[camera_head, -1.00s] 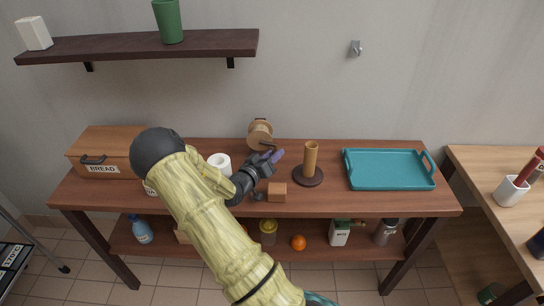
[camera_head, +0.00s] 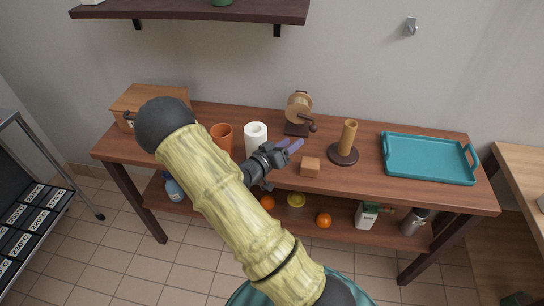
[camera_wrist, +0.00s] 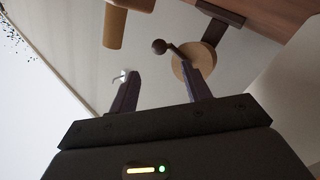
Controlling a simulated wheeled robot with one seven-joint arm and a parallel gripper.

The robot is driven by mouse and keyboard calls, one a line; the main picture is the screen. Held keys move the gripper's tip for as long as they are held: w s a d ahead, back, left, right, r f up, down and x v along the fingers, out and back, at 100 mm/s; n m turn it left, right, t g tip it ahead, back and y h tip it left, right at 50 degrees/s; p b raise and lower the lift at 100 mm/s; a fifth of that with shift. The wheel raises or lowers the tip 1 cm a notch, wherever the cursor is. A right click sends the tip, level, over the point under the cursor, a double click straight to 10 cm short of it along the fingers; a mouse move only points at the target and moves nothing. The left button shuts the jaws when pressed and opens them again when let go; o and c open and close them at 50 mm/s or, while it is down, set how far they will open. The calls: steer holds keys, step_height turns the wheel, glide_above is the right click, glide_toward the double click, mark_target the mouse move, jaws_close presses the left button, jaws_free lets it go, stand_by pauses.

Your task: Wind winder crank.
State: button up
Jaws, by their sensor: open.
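The winder (camera_head: 299,106) stands at the back of the wooden table, with a tan spool on a dark base. Its crank, with a dark round knob (camera_head: 313,128), points to the right and low in the head view. In the wrist view the winder's spool (camera_wrist: 194,62) and the crank knob (camera_wrist: 159,46) show beyond the fingers. My gripper (camera_head: 294,146) is open and empty, in front of the winder and a little below the knob in the picture. In the wrist view its two fingers (camera_wrist: 163,88) are apart with nothing between them.
A small wooden block (camera_head: 310,167) lies close to my gripper. A brown cylinder on a dark round stand (camera_head: 343,156) is to the right, then a teal tray (camera_head: 430,158). A white roll (camera_head: 256,137) and an orange cup (camera_head: 222,138) stand left of the gripper.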

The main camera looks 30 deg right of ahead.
steer(key=v, duration=0.7)
steer(key=shift+a, duration=0.3)
steer(key=shift+c, duration=0.2)
